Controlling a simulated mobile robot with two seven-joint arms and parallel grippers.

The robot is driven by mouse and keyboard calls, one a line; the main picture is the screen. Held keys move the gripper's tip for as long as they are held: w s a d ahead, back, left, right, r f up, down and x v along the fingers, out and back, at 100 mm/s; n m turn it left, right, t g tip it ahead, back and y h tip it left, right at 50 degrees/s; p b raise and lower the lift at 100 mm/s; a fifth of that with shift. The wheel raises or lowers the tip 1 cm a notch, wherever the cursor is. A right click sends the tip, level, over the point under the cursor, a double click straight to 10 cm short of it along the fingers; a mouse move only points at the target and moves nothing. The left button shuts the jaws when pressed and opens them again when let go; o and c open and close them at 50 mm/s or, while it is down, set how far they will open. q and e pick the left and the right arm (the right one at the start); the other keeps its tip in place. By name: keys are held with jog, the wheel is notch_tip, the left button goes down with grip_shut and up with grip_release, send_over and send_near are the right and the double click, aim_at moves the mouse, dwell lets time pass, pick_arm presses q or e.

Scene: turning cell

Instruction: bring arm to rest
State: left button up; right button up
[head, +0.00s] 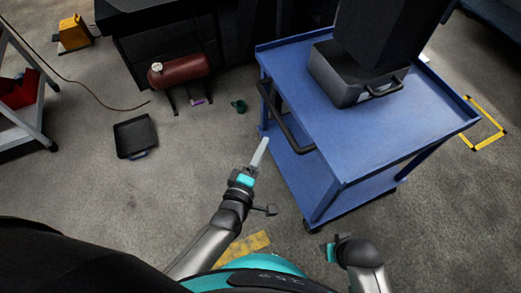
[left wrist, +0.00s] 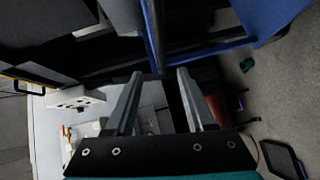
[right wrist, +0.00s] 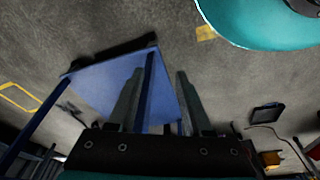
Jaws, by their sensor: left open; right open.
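My left gripper (head: 260,152) is held out over the floor, left of the blue cart, with its fingers pointing away from me. In the left wrist view its two fingers (left wrist: 160,74) stand apart with nothing between them. My right gripper (head: 332,248) is low at the bottom of the head view, near the cart's front corner, and only partly shows. In the right wrist view its fingers (right wrist: 159,73) are apart and empty, with the cart behind them.
The blue cart (head: 285,62) carries a grey bin (head: 341,90), partly hidden by a dark block. A red tank (head: 181,69), a black tray (head: 135,135) and a green cup (head: 239,106) are on the left floor side.

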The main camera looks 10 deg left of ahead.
pick_arm(q)
jog(key=shift+f, duration=0.1)
jog(key=s+a+f+m+g+p, duration=0.35)
jog(key=s+f+m, duration=0.25)
jog(key=f, duration=0.3)
jog(key=s+a+f+m+g+y+p, duration=0.1)
jog(key=s+a+f+m+g, duration=0.2)
jog(key=s, duration=0.4)
jog(key=s+a+f+m+g+y+p, duration=0.1)
jog(key=s+a+f+m+g, duration=0.3)
jog(key=s, duration=0.4)
jog(key=s+a+f+m+g+y+p, duration=0.1)
jog(key=s+a+f+m+g+p, duration=0.1)
jog(key=s+a, duration=0.4)
notch_tip(320, 180, down, 2)
jog(key=shift+s+f+m+g+y+p, duration=0.1)
jog(key=shift+s+m+g+y+p, duration=0.25)
jog(key=shift+s+m+g, duration=0.65)
pick_arm(e)
jog(key=s+d+f, duration=0.7)
jog(key=s+f, duration=0.1)
jog(key=s, duration=0.3)
jog(key=shift+d+f+h, duration=0.2)
jog(key=shift+d+h, duration=0.05)
jog(key=shift+h, duration=0.15)
pick_arm(q)
jog(key=shift+s+t, duration=0.15)
jog(key=shift+t, duration=0.3)
jog(key=shift+c, duration=0.3)
